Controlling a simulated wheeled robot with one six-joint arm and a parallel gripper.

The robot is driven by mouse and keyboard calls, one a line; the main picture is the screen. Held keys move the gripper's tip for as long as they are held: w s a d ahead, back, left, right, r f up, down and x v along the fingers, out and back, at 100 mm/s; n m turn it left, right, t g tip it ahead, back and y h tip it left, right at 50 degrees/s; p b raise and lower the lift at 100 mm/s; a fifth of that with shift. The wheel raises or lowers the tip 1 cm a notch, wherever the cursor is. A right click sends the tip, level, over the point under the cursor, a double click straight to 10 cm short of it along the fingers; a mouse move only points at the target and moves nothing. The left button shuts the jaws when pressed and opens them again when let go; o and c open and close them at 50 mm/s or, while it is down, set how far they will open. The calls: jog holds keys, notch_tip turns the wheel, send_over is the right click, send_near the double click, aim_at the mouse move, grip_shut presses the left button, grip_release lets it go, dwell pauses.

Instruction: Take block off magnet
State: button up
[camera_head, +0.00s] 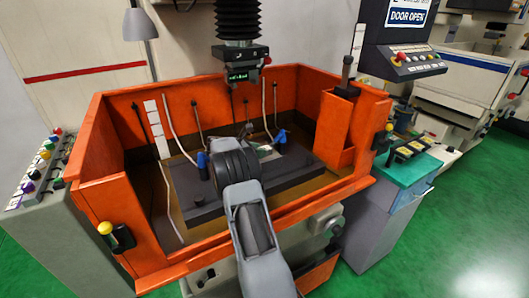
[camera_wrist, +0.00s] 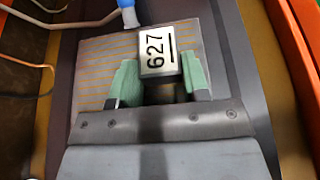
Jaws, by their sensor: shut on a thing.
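The magnet (camera_wrist: 92,75) is a flat grey plate with thin orange stripes beneath the block. I cannot tell whether the block touches it. In the head view, my arm hides the block and most of the magnet; a light piece of the magnet (camera_head: 268,152) shows to the right of my wrist.
The magnet lies on a dark table (camera_head: 195,208) inside an orange tank (camera_head: 100,160). Blue nozzles on hoses stand near it, one (camera_head: 202,162) to the left and one (camera_head: 281,136) to the right. A machine head (camera_head: 238,72) hangs above. Orange walls surround the work area.

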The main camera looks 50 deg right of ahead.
jog(key=shift+c, duration=1.1)
jog(key=shift+r, duration=0.1)
